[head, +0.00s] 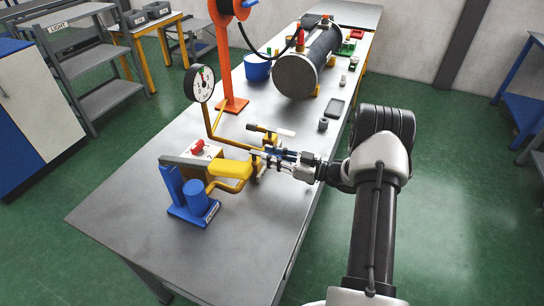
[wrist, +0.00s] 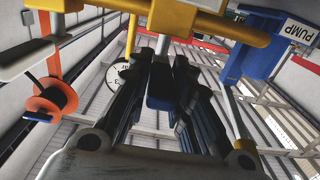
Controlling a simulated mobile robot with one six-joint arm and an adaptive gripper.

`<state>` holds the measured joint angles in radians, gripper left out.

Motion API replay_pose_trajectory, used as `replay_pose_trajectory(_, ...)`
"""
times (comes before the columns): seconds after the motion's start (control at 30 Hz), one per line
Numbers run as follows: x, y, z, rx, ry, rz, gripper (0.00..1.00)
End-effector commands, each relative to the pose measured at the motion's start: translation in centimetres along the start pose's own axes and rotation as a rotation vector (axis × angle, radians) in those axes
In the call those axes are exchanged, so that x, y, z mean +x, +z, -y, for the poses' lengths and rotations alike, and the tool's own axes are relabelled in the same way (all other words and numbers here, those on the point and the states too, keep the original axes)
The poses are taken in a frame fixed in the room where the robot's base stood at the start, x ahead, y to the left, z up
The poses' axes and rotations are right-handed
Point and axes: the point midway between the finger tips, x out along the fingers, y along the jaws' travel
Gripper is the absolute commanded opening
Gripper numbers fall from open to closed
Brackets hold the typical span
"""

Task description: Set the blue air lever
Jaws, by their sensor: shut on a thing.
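The blue air lever (head: 273,151) is on the yellow pipework near the right edge of the bench. In the wrist view its blue grip (wrist: 160,101) shows between the dark fingers. My gripper (head: 268,156) reaches in from the right and is shut on the lever; it also shows in the wrist view (wrist: 160,75). The fingers hide part of the lever, and its exact angle is hard to tell.
A pale-handled lever (head: 285,132) is just behind my gripper. A round gauge (head: 199,83) stands on the yellow pipe (head: 232,170). A blue pump (head: 195,197) is at the front left. A large flanged cylinder (head: 309,65) lies farther back. The bench front is clear.

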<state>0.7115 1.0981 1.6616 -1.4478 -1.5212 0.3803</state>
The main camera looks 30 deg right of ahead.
Motion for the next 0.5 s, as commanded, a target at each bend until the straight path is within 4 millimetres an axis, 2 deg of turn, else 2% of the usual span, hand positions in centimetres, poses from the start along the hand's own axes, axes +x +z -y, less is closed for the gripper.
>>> replay_pose_trajectory(0.07, 0.1, -0.45, -0.26, -0.009, 0.003, -0.006, 0.0)
replay_pose_trajectory(0.1, 0.1, -0.45, -0.25, -0.009, 0.003, -0.006, 0.22)
replay_pose_trajectory(0.37, 0.06, -0.22, -0.12, -0.004, 0.001, -0.003, 0.4)
replay_pose_trajectory(0.5, 0.04, -0.14, -0.07, -0.003, 0.001, -0.002, 0.4)
